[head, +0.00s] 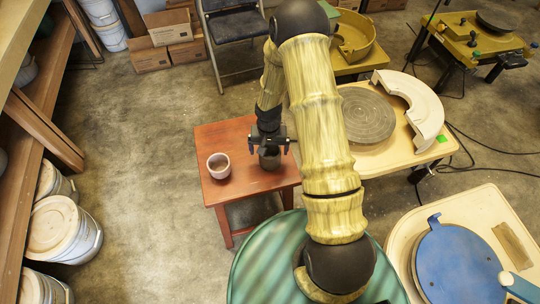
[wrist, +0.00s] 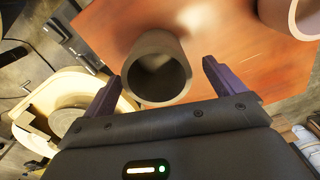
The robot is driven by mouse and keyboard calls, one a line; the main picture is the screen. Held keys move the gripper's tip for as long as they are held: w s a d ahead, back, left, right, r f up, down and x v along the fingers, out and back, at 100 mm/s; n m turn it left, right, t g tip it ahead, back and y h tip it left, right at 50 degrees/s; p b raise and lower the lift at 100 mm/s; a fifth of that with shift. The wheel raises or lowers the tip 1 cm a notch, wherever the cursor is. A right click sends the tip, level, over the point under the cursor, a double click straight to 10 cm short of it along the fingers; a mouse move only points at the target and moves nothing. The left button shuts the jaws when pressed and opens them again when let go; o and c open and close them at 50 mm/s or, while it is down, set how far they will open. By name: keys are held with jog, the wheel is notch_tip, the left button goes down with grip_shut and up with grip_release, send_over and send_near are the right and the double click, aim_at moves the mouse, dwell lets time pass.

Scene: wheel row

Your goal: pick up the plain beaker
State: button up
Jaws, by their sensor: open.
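Two beakers stand on a small red-brown table (head: 222,137). A plain grey-brown beaker (head: 270,160) is directly under my gripper (head: 270,147) and partly hidden by it in the head view. A paler, pinkish beaker (head: 218,166) stands to its left; I cannot tell any marking on it. In the wrist view the grey-brown beaker (wrist: 157,66) shows its open, empty-looking mouth between my two dark fingers, with a gap on each side. My gripper is open and holds nothing. The pinkish beaker (wrist: 292,14) is cut off at the upper right of the wrist view.
A cream table with a grey wheel disc (head: 367,115) stands just right of the red table. A green striped round surface (head: 262,262) is in front. White buckets (head: 62,228) and a wooden shelf line the left. The floor left of the table is clear.

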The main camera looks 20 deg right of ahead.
jog(key=f, duration=0.4)
jog(key=shift+d, duration=0.2)
jog(key=c, duration=1.2)
jog(key=shift+r, duration=0.1)
notch_tip(320, 180, up, 10)
jog(key=shift+f+p, duration=0.1)
jog(key=shift+p, duration=0.25)
